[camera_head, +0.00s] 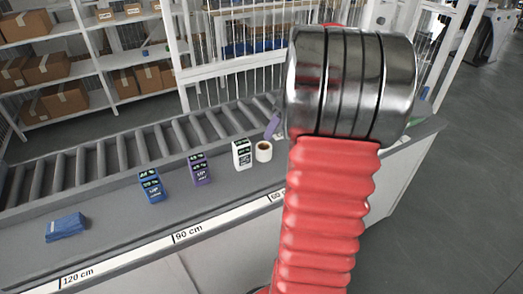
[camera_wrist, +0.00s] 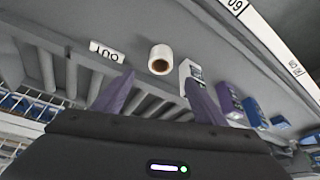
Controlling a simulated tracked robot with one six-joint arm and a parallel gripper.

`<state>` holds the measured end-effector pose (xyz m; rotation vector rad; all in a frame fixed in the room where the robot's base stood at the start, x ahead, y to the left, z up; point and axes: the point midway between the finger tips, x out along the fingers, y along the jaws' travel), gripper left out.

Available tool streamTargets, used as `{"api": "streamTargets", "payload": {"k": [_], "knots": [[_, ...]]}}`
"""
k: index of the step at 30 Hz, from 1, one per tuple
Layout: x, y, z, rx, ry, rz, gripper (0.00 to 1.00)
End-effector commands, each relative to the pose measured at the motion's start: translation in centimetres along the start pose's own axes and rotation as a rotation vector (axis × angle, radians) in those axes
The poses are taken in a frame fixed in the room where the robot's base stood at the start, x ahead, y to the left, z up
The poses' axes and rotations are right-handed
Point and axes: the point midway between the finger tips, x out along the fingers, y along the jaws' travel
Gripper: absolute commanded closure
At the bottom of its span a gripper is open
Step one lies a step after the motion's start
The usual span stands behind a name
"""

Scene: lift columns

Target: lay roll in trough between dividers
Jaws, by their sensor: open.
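A white roll with a brown core (camera_head: 263,152) stands on the grey counter, right of a white box. It also shows in the wrist view (camera_wrist: 160,57), its core end facing the camera. My gripper (camera_wrist: 158,97) is open, its two purple fingers apart and nothing between them. The roll appears beyond the fingertips, apart from them. In the head view one purple finger (camera_head: 272,125) shows beside my arm, which hides the rest. A grey channel with slanted bars (camera_head: 100,160) runs behind the counter; I cannot tell if these bars are the dividers.
A white box (camera_head: 242,154), a purple box (camera_head: 199,168) and a blue box (camera_head: 151,185) stand in a row. A blue packet (camera_head: 65,226) lies at left. An OUT label (camera_wrist: 107,52) is near the bars. A centimetre strip (camera_head: 140,255) marks the front edge.

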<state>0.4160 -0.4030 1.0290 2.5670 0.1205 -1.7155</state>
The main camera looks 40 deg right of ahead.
Motion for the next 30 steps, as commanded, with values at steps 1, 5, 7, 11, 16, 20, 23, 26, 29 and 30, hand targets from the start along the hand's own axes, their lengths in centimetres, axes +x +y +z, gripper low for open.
{"api": "streamTargets", "payload": {"k": [1, 5, 7, 11, 16, 20, 23, 26, 29, 30], "knots": [[0.0, 0.1, 0.0, 0.000, 0.001, 0.000, 0.35], [0.0, 0.0, 0.0, -0.001, 0.000, 0.000, 0.35], [0.0, 0.0, -0.1, -0.001, 0.000, 0.000, 0.35], [0.4, -0.1, -0.1, -0.001, 0.000, -0.001, 0.35], [2.4, -0.2, -0.1, 0.000, -0.001, -0.004, 0.35], [4.5, -0.2, 0.0, -0.001, -0.002, -0.004, 0.35], [6.0, -0.2, -0.1, -0.002, -0.002, -0.003, 0.35], [7.4, -0.2, -0.1, -0.001, -0.001, -0.003, 0.35], [8.3, -0.2, -0.1, -0.001, -0.001, -0.002, 0.35], [8.5, -0.1, -0.1, -0.001, -0.001, -0.002, 0.35]]}}
